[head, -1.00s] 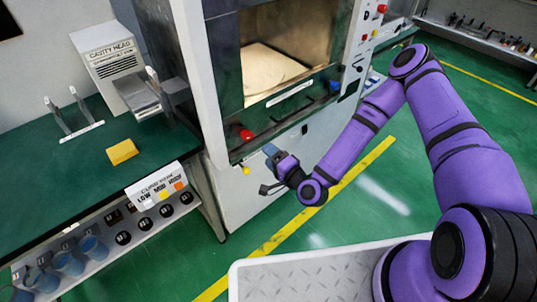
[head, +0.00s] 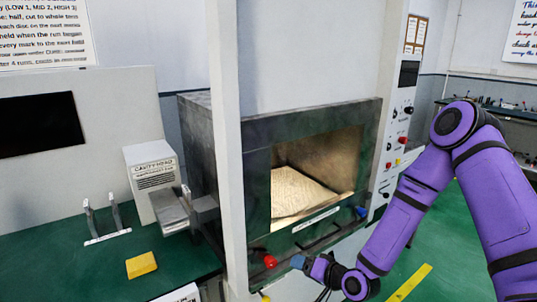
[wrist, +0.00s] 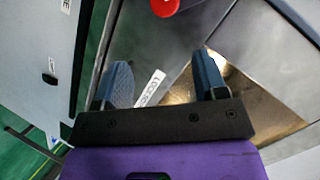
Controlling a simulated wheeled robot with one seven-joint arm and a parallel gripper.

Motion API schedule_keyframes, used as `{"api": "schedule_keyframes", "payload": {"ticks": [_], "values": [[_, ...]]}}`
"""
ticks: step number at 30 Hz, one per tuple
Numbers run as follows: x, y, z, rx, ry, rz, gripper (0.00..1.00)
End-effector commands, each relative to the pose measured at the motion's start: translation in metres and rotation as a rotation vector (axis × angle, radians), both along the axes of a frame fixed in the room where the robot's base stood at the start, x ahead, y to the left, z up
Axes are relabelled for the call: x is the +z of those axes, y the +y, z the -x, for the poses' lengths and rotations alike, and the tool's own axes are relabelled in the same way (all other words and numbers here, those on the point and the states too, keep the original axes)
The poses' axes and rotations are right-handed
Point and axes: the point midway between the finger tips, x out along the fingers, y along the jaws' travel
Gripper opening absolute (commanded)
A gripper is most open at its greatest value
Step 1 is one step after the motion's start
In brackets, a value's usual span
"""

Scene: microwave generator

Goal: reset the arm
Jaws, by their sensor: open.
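My purple arm comes in from the right in the head view and bends down at the elbow. My gripper (head: 303,262) is in front of the lower front of the microwave chamber (head: 258,180), just right of a red knob (head: 270,261). The wrist view shows my gripper (wrist: 162,76) with its two blue-grey fingers spread apart and nothing between them. The red knob (wrist: 165,6) shows at the top edge there. Whether the fingers touch the front panel cannot be told.
The chamber stands open with a pale plate (head: 297,192) inside. A yellow block (head: 141,265), a two-pronged stand (head: 106,221) and the cavity head box (head: 152,182) are on the green bench at left.

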Motion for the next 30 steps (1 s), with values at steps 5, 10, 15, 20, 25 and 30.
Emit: {"api": "schedule_keyframes", "payload": {"ticks": [5,10,15,20,25,30], "values": [[0.029,-0.021,-0.011,0.049,-0.010,0.195,0.66],[0.059,-0.043,-0.016,0.072,-0.006,0.365,0.66],[0.094,-0.067,-0.017,0.076,0.006,0.520,0.66],[0.131,-0.090,-0.012,0.065,0.025,0.652,0.66],[0.173,-0.113,-0.001,0.041,0.052,0.770,0.66],[0.216,-0.134,0.018,0.009,0.085,0.865,0.66]]}}
